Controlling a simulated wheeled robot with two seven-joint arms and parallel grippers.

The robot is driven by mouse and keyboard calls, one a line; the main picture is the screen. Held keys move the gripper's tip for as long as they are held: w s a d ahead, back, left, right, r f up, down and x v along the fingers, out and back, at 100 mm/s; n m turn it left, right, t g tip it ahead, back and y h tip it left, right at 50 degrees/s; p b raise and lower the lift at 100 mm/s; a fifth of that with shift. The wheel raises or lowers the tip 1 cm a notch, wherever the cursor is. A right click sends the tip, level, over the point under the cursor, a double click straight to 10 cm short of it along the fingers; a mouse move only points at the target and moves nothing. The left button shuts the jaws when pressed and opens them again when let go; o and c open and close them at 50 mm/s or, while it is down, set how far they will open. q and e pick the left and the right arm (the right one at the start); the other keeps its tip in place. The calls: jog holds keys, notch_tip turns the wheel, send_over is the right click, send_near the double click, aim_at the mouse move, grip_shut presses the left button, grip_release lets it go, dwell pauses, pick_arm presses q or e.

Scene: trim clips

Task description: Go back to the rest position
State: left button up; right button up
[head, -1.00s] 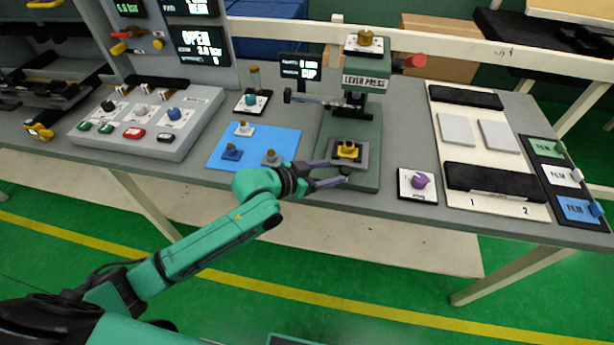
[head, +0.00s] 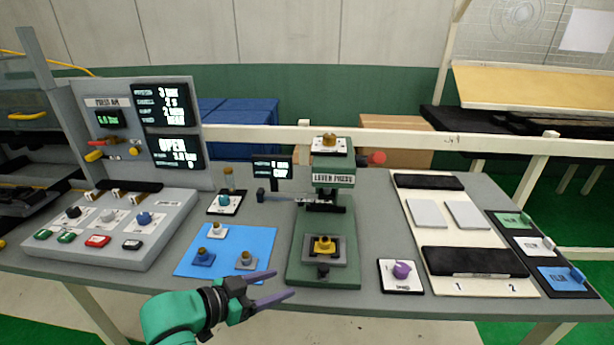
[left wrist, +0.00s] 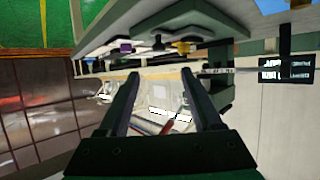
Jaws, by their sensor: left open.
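My left gripper (head: 268,290) is open and empty, just off the table's front edge, left of the lever press (head: 326,225) and in front of the blue mat (head: 262,240). A yellow clip (head: 323,246) sits in the press's grey fixture (head: 310,261). Several clips on grey and blue bases stand on the blue mat. My right gripper is in none of the views.
A control box (head: 125,240) with knobs and buttons stands at the left. A purple knob (head: 401,270) is right of the press. A white board (head: 428,240) with two grey pads and black bars lies further right. Film tags (head: 550,270) are at the right end.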

pick_arm(q)
jog(key=s+a+f+n+g+y, duration=0.65)
jog(key=s+a+f+y, duration=0.25)
jog(key=s+a+f, duration=0.45)
jog(key=s+d+f, duration=0.1)
jog(key=s+f, duration=0.1)
jog(key=f, duration=0.8)
jog(key=s+f, duration=0.2)
jog(key=f, duration=0.9)
jog(key=s+a+f+g, duration=0.2)
jog(key=s+f, duration=1.3)
jog(key=s, duration=0.2)
jog(key=shift+a+f, duration=0.4)
